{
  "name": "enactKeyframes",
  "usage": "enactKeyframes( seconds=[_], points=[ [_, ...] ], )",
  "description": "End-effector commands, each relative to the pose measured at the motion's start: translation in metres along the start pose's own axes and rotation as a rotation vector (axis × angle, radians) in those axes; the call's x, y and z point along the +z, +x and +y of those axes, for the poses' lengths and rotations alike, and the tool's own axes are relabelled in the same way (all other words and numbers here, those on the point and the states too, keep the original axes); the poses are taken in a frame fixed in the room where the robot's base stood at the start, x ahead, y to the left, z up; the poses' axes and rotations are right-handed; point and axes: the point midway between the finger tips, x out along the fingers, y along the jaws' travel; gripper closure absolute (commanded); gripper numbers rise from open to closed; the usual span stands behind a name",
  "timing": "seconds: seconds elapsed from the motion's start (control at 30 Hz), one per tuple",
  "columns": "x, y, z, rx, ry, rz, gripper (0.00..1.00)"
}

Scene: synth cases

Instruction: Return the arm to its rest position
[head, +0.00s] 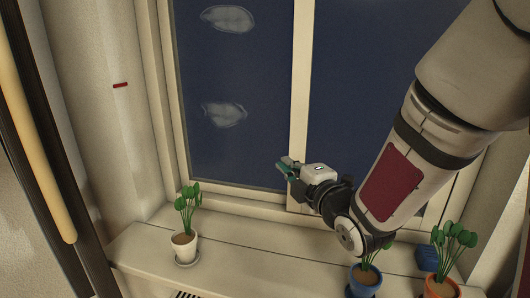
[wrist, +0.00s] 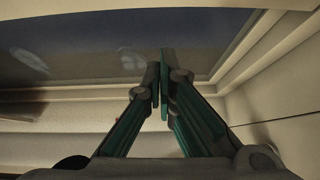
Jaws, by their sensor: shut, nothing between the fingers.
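My gripper (head: 284,166) is in front of the window, above the sill, at the end of my arm, which reaches in from the upper right. In the wrist view its two green-and-dark fingers (wrist: 160,82) are together with nothing between them. My gripper is apart from the plants and the window frame as far as the head view shows.
A window (head: 235,150) with smudged panes stands behind my gripper. On the sill (head: 240,262) are a white-potted plant (head: 185,245) at left, a blue-potted plant (head: 365,278) under my arm, an orange-potted plant (head: 440,287) and a blue object (head: 427,259) at right. Sill between the left pots is clear.

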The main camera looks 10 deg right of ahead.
Motion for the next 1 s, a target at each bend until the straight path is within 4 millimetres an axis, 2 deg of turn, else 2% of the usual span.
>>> enactKeyframes(
  seconds=[0.27, 0.47, 0.73, 1.0],
  points=[
    [0.021, -0.025, 0.002, -0.182, 0.263, -0.137, 1.00],
    [0.032, -0.061, -0.002, -0.323, 0.515, -0.286, 1.00],
    [0.033, -0.130, -0.011, -0.479, 0.867, -0.526, 1.00],
    [0.014, -0.216, -0.019, -0.603, 1.205, -0.801, 1.00]
  ],
)
